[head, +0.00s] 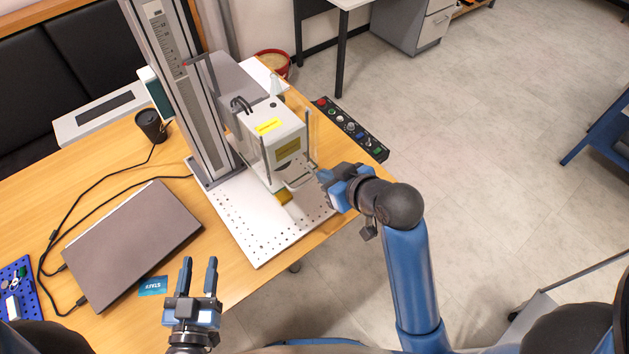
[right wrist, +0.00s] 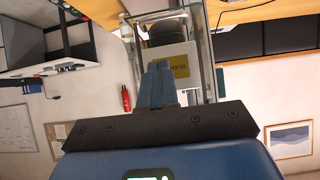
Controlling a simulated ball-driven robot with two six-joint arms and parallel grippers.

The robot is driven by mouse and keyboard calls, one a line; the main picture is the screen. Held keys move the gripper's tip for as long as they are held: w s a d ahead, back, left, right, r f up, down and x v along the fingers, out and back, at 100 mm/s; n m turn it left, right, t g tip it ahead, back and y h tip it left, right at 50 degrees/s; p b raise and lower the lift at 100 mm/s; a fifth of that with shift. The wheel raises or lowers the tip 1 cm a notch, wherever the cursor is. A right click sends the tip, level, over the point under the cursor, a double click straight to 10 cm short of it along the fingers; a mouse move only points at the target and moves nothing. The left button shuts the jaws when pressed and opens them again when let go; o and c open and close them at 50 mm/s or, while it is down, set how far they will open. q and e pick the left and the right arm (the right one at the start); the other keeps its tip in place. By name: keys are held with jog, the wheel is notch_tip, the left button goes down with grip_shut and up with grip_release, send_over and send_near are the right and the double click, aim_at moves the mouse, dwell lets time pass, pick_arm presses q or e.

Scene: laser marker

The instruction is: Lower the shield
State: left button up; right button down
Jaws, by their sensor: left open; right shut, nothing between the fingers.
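The laser marker's light-grey head (head: 272,130) hangs on a tall column over the white perforated base plate (head: 250,225). The shield (head: 313,135) is clear and shows as thin panels around the head, raised above the plate. It also shows in the right wrist view (right wrist: 203,55), with its glassy edges around a yellow label. My right gripper (head: 322,178) is shut and empty, beside the lower front of the head. Its closed fingers (right wrist: 160,82) point toward the shield; I cannot tell whether they touch it. My left gripper (head: 199,262) is open and empty near the table's front edge.
A yellowish piece (head: 284,197) lies on the plate under the head. A control box (head: 348,128) with coloured buttons stands behind right.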

jog(key=w+a+f+p, duration=0.1)
jog(key=w+a+f, duration=0.1)
jog(key=f, duration=0.4)
jog(key=shift+w+a+f, duration=0.25)
jog(key=shift+w+a, duration=0.15)
jog(key=shift+w, duration=0.4)
notch_tip(320, 180, down, 18)
jog(key=b, duration=1.1)
jog(key=shift+f, duration=0.15)
